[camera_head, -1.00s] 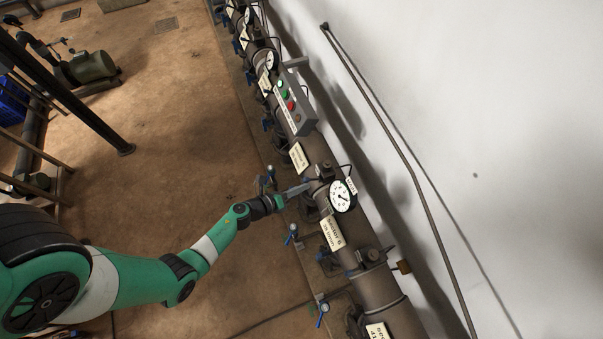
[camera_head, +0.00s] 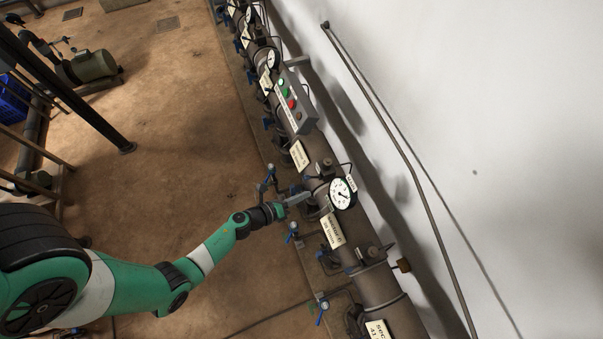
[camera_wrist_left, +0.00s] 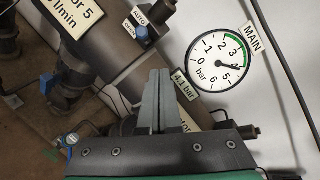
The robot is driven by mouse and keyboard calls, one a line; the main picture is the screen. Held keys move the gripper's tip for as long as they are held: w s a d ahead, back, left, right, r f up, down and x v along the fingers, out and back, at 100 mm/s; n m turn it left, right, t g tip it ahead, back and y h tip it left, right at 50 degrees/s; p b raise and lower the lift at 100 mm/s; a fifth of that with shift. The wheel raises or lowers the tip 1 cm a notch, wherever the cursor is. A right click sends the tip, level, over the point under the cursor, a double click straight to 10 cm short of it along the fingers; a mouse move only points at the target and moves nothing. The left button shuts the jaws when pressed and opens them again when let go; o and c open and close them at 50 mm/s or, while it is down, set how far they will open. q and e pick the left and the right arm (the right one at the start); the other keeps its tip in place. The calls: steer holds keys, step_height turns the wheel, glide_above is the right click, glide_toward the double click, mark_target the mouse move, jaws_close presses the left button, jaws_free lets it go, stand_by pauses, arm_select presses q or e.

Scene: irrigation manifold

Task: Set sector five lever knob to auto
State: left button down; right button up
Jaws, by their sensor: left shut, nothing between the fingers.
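In the left wrist view, a partly cropped plate (camera_wrist_left: 72,14) reading "tor 5" and "l/min" lies on the pipe. To its right is a small knob with a blue part (camera_wrist_left: 142,34), beside an AUTO tag (camera_wrist_left: 139,16) and another small tag. I cannot tell the knob's exact setting. My left gripper (camera_wrist_left: 157,88) is shut and empty, its fingertips below the knob in the picture and apart from it. In the head view my left gripper (camera_head: 306,196) is at the pipe, just left of the white gauge (camera_head: 342,194). My right gripper is out of view.
The MAIN gauge (camera_wrist_left: 218,63) and a "4.1 bar" tag (camera_wrist_left: 185,85) are close right of the fingers. Along the pipe are blue-handled valves (camera_head: 292,232) and a button box (camera_head: 292,103). Open floor lies left; a white wall is right.

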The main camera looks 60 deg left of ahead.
arm_select(q)
steer(key=r+p+v, duration=0.1)
steer(key=p+v, duration=0.2)
steer(key=v, duration=0.7)
steer(key=shift+w, duration=0.2)
